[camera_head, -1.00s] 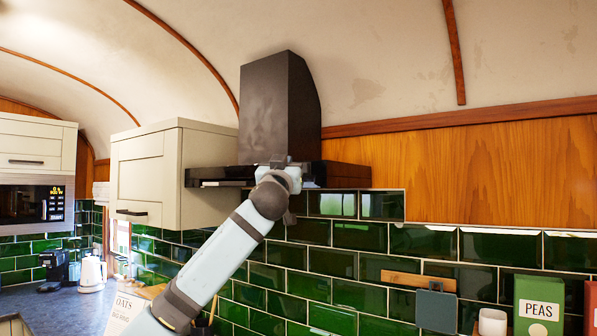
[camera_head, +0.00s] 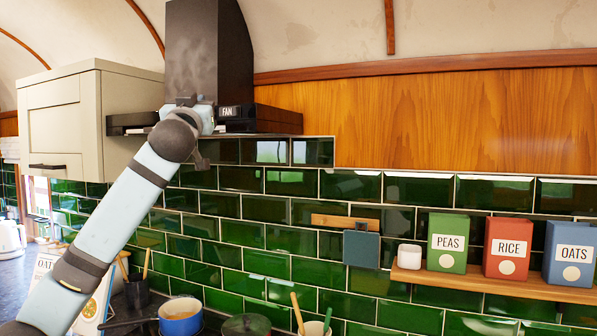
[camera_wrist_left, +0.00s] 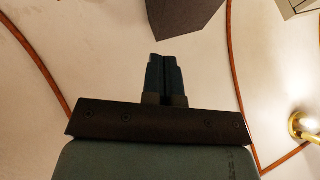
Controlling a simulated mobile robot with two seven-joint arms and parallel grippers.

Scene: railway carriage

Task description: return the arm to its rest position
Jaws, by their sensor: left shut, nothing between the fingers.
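My left arm comes up from the lower left in the head view. Its wrist and left gripper (camera_head: 196,103) are in front of the range hood (camera_head: 208,55), beside the part labelled FAN. The fingers are hard to make out there. In the left wrist view my left gripper (camera_wrist_left: 164,64) is shut and empty, with its two dark fingers together. The cream ceiling lies behind them and the dark hood (camera_wrist_left: 183,14) is just past the tips. My right gripper is not in view.
A cream cupboard (camera_head: 68,120) hangs left of the hood. A blue pot (camera_head: 181,316) and other cookware stand below the arm. A wall shelf (camera_head: 490,284) holds peas, rice and oats boxes at right. A wall lamp (camera_wrist_left: 303,126) shows in the wrist view.

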